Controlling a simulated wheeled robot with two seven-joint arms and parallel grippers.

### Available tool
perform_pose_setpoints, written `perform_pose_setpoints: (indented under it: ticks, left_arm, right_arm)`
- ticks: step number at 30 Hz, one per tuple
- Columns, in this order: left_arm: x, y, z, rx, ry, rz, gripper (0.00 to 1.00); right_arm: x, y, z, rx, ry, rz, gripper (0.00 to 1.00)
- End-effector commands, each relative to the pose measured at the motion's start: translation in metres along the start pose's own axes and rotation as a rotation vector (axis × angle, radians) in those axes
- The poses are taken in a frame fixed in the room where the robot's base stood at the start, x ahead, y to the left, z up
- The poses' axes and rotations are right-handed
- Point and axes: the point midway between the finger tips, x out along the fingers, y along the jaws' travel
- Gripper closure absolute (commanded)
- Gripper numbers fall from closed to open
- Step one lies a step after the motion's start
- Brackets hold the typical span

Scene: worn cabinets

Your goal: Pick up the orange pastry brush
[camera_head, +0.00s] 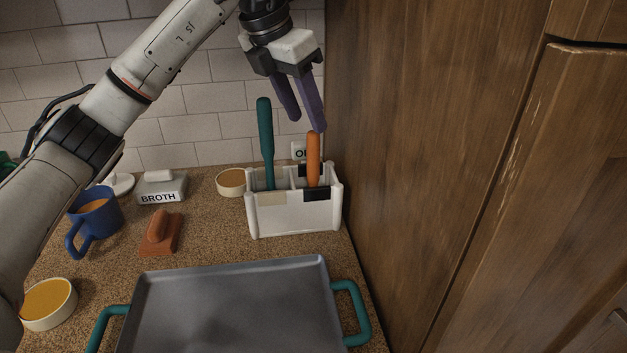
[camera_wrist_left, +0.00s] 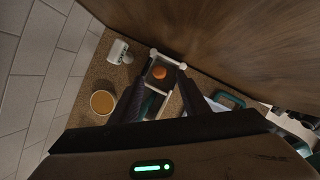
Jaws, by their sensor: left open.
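The orange pastry brush (camera_head: 313,158) stands upright in the right part of a white holder (camera_head: 292,217), with its handle up and its lower end hidden. A teal-handled utensil (camera_head: 266,145) stands in the left part of the same holder. My left gripper (camera_head: 305,122) is open and empty, pointing down just above the orange handle. In the left wrist view the orange handle end (camera_wrist_left: 159,73) shows beyond the two fingers, in the holder (camera_wrist_left: 153,54). My right gripper is in neither view.
A wooden cabinet (camera_head: 430,150) stands close to the right of the holder. A grey tray with teal handles (camera_head: 235,300) lies in front. A blue mug (camera_head: 92,222), a BROTH container (camera_head: 160,188), a terracotta-coloured block (camera_head: 160,238) and small bowls (camera_head: 231,183) stand left.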

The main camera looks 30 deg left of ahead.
Motion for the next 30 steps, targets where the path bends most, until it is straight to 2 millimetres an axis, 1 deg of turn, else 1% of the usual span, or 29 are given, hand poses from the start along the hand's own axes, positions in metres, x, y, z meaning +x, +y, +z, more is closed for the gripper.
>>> perform_pose_setpoints:
  ticks: [5, 9, 12, 15, 21, 23, 27, 29, 30]
  left_arm:
    - [0.015, 0.001, -0.002, 0.001, 0.003, 0.0, 0.58]
    - [0.037, 0.002, -0.004, 0.003, 0.002, -0.001, 0.58]
    - [0.049, 0.002, -0.003, 0.003, 0.001, -0.001, 0.58]
    - [0.055, 0.002, -0.003, 0.003, 0.001, 0.0, 0.58]
    - [0.055, 0.002, -0.003, 0.003, 0.0, 0.0, 0.58]
    - [0.055, 0.002, -0.003, 0.003, 0.0, 0.0, 0.67]
    - [0.055, 0.002, -0.003, 0.003, 0.0, 0.0, 0.9]
    - [0.055, 0.002, -0.003, 0.003, -0.001, 0.0, 1.0]
    - [0.054, 0.002, -0.003, 0.003, -0.001, 0.0, 1.0]
  right_arm:
    - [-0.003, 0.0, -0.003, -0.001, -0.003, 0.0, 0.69]
    - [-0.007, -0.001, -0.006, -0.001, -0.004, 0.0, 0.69]
    - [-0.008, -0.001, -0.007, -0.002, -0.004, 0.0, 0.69]
    - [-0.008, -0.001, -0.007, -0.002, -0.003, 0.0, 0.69]
    - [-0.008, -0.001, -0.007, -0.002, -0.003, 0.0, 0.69]
    - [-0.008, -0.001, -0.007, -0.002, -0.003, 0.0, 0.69]
    - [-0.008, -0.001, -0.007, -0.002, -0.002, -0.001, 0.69]
    - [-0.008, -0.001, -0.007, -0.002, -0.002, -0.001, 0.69]
    - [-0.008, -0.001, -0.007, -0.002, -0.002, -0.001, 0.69]
